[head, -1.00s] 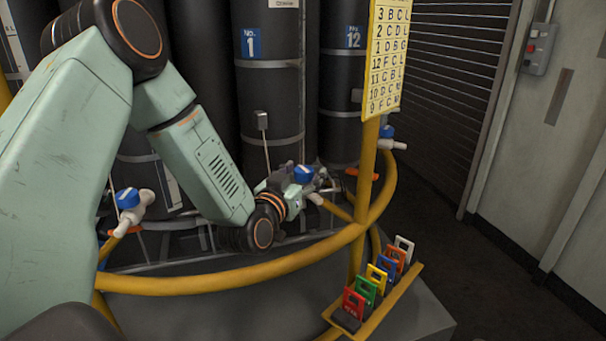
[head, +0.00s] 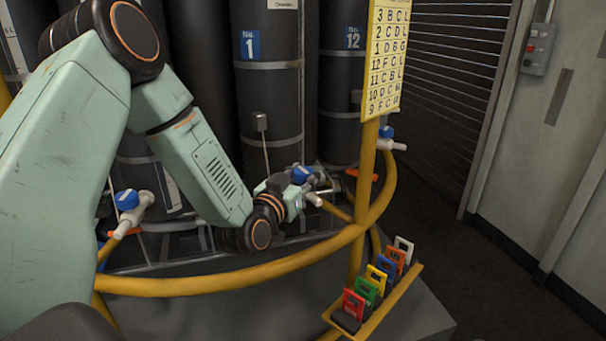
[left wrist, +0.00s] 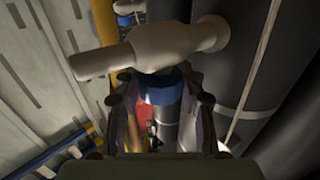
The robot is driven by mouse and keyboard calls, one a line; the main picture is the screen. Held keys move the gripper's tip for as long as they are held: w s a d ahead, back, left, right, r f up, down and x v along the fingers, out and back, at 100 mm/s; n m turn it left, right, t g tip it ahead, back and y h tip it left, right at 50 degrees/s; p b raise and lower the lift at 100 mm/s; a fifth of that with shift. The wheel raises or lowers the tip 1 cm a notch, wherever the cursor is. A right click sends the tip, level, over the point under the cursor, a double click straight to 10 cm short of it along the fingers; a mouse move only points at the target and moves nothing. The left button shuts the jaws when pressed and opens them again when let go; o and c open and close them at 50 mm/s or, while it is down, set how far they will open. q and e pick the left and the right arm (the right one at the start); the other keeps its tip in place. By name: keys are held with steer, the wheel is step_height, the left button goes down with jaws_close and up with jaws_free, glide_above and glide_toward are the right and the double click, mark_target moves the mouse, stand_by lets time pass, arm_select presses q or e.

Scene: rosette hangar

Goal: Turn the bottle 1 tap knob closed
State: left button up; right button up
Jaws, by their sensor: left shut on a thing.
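The dark bottle 1 (head: 272,105) stands upright behind the yellow rail, with a blue "No. 1" label. Its tap, with a blue knob (head: 301,175), is low in front of it. My left gripper (head: 318,184) is at this tap, partly hidden by its own wrist. In the left wrist view the cream tap body (left wrist: 150,50) crosses above the fingers. The blue knob (left wrist: 166,84) sits between the two fingers of the left gripper (left wrist: 162,100), which is shut on it. The knob's exact angle is hard to tell. My right gripper is not in view.
A yellow rail (head: 240,281) curves in front of the bottles. A yellow post carries a lettered chart (head: 386,60). A rack (head: 400,300) of coloured tags is at lower right. Other blue-knobbed taps are at left (head: 128,199) and right (head: 387,132). Dark floor at right is clear.

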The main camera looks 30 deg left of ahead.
arm_select(q)
steer(key=shift+a+r+m+h+p, duration=0.1)
steer(key=shift+a+m+h+p, duration=0.05)
steer(key=shift+m+h+p, duration=0.95)
steer(key=m+h+p, duration=0.1)
steer(key=h, duration=0.1)
steer(key=shift+h+p, duration=0.3)
steer(key=shift+h, duration=0.1)
steer(key=m+g+h+p, duration=0.1)
steer(key=m+h, duration=0.2)
steer(key=h, duration=0.1)
steer(key=shift+h, duration=0.3)
steer(key=shift+m+g+h+p, duration=0.35)
steer(key=shift+m+g+h, duration=0.55)
steer(key=shift+h, duration=0.3)
steer(key=shift+f+m+g+h, duration=0.2)
steer(key=shift+m+g+h, duration=0.55)
steer(key=shift+h, duration=0.25)
steer(key=shift+m+g+h+b, duration=1.1)
steer(key=shift+m+g+h, duration=0.75)
steer(key=shift+g, duration=0.3)
steer(key=shift+r, duration=0.1)
steer(key=o, duration=1.2)
steer(key=shift+d, duration=0.2)
